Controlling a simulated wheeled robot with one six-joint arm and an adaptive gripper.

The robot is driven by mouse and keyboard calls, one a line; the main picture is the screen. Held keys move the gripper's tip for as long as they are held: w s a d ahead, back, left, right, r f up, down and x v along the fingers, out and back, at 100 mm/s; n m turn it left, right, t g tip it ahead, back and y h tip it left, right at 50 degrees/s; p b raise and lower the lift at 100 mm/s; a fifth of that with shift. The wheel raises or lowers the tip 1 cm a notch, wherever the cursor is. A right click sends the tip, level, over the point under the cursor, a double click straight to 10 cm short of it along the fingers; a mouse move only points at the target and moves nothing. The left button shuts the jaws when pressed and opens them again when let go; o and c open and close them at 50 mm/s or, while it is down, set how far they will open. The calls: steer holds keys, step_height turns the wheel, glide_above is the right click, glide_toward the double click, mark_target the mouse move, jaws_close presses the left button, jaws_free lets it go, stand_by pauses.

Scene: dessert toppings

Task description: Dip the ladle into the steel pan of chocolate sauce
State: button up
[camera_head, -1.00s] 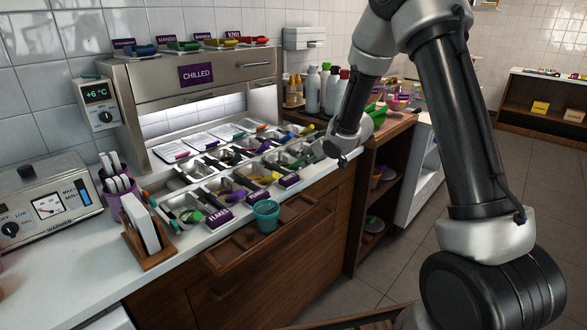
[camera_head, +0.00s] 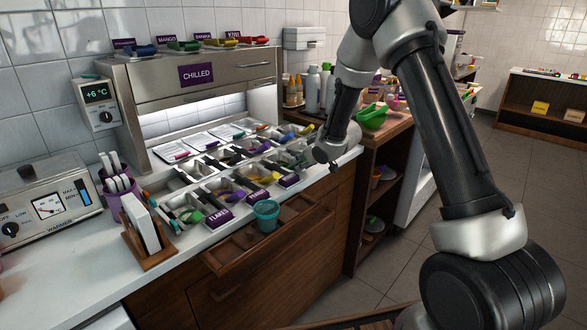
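I cannot make out the ladle or the steel pan of chocolate sauce in this view. The warmer (camera_head: 48,205), a steel box with a dial and a gauge, stands at the left edge and is partly cut off. My arm comes down from the top right, and its end with my gripper (camera_head: 322,157) is over the right end of the counter, by the topping trays. The fingers are too small and dark to tell open from shut, and I see nothing clearly held.
Small topping trays (camera_head: 240,181) with coloured scoops fill the counter's middle under the chilled cabinet (camera_head: 196,82). A teal cup (camera_head: 266,215) sits at the wooden front ledge (camera_head: 225,262). A card holder (camera_head: 148,240) stands left.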

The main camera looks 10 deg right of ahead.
jaws_close()
step_height(320, 180, up, 13)
stand_by(0.9)
